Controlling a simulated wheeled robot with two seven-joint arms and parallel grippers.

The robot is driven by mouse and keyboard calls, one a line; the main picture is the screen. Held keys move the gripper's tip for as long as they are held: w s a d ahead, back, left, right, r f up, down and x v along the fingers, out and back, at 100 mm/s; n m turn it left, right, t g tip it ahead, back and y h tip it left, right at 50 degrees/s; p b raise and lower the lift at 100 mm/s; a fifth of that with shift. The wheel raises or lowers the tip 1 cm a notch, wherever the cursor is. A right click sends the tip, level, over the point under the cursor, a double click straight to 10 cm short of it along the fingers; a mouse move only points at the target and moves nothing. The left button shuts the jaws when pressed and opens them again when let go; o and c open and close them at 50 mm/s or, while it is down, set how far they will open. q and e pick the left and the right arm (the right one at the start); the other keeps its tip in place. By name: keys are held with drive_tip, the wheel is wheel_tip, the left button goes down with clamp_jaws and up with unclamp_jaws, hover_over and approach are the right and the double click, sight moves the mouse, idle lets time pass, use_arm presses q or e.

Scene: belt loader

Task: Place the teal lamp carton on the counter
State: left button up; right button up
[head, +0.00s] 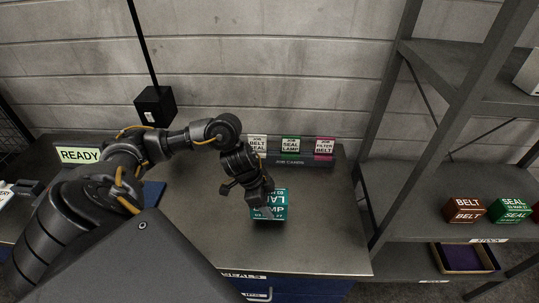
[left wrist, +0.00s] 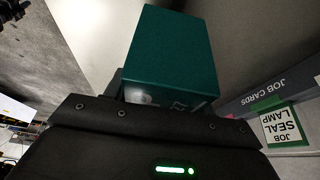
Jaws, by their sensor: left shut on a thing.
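In the left wrist view the teal carton (left wrist: 172,52) fills the space in front of the gripper (left wrist: 165,98), whose fingers are mostly hidden. I cannot tell whether the carton's underside touches the counter. My right gripper is not in view.
A job-card holder (head: 292,161) stands along the counter's back, close behind the carton. A READY sign (head: 80,155) is at the left. A shelf rack (head: 415,200) with a BELT carton (head: 463,210) and a SEAL carton (head: 508,210) stands right. The counter's front middle is clear.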

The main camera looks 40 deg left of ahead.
use_arm(q)
drive_tip(key=shift+w+d+f, duration=0.15)
drive_tip(key=shift+d+f, duration=0.15)
wheel_tip(320, 180, down, 2)
drive_tip(key=shift+f, duration=0.25)
drive_tip(key=shift+w+a+f, duration=0.1)
drive_tip(key=shift+a+f, duration=0.05)
drive_tip(key=shift+f, duration=0.1)
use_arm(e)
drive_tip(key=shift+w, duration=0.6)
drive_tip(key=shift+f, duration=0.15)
use_arm(q)
drive_tip(key=o, duration=1.1)
drive_tip(key=shift+f, duration=0.15)
drive_tip(key=shift+c, duration=0.2)
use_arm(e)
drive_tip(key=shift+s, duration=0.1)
